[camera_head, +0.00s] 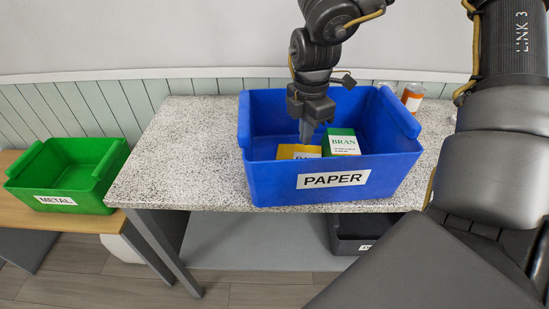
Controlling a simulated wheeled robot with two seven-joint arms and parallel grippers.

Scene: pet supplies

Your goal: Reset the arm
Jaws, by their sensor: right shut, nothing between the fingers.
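My right arm comes in from the right and arches over the table. Its gripper (306,130) points down inside the blue bin labelled PAPER (333,183), and its fingers are shut with nothing between them. A green and white box marked BRAN (342,146) lies in the bin just right of the fingers. A yellow box (288,152) lies in the bin just below the fingertips; I cannot tell whether they touch it. My left gripper is not in view.
The blue bin stands on a speckled table (185,150). A green bin labelled METAL (65,175) stands on a lower wooden table at left. Orange and white containers (412,97) stand behind the blue bin. A dark bin (350,238) sits on the lower shelf. The tabletop's left part is clear.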

